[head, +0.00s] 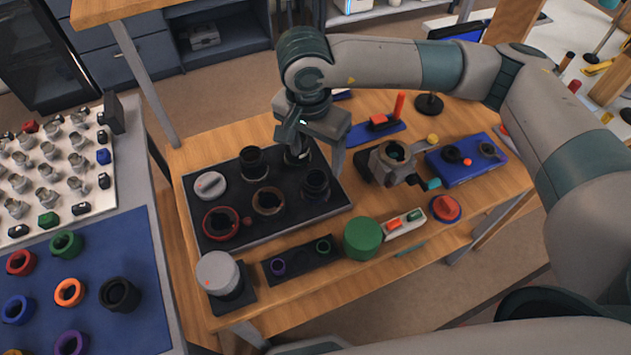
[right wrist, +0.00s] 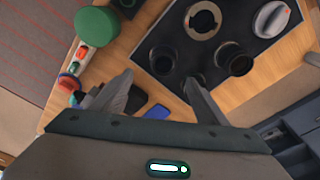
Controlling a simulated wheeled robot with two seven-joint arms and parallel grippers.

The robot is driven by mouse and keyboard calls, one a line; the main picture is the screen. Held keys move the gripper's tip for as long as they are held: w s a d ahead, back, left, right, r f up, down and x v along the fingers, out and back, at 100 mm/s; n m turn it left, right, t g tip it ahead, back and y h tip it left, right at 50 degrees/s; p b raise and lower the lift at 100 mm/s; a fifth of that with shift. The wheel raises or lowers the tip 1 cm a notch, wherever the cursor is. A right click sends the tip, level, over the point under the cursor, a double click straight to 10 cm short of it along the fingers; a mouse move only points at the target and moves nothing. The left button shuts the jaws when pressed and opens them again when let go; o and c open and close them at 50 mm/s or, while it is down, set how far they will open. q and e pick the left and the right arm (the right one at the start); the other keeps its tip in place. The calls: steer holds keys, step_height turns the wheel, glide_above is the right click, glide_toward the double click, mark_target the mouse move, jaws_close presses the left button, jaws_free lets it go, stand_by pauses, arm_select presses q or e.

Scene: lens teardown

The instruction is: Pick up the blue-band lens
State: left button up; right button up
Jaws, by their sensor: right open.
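A black tray (head: 200,242) on the wooden table holds several dark lens barrels. One barrel (head: 297,157) stands at the tray's far edge, under my right gripper (head: 309,150) and partly hidden by it. A black barrel (head: 316,183) stands nearer, and another (head: 252,161) stands to its left. No blue band can be made out on any barrel, so I cannot tell which is the blue-band lens. In the right wrist view my right gripper (right wrist: 160,80) is open and empty, its fingers spread over the tray edge. My left gripper is not in view.
The tray also holds a grey cap (head: 210,185), a red-ringed part (head: 220,223) and a brown-ringed one (head: 267,201). A metal fixture (head: 391,160) and a blue box (head: 467,160) stand to the right. A green cylinder (head: 363,238) stands at the front.

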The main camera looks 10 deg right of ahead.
mark_target(315, 178)
steer(key=f, duration=0.2)
steer(key=f+p, duration=0.1)
steer(key=f, duration=0.1)
steer(key=shift+w+d, duration=0.15)
steer(key=shift+d, duration=0.05)
steer(key=shift+w+f+p, duration=0.1)
steer(key=shift+f+p, duration=0.2)
steer(key=shift+f, duration=0.4)
steer(key=shift+w+a+f+p, duration=0.15)
steer(key=shift+w+f+p, duration=0.05)
steer(key=shift+f+p, duration=0.8)
steer(key=shift+w+f+p, duration=0.15)
steer(key=shift+f+p, duration=0.4)
steer(key=shift+f, duration=0.4)
steer(key=shift+w+f, duration=0.1)
steer(key=shift+f, duration=0.55)
steer(key=c, duration=1.3)
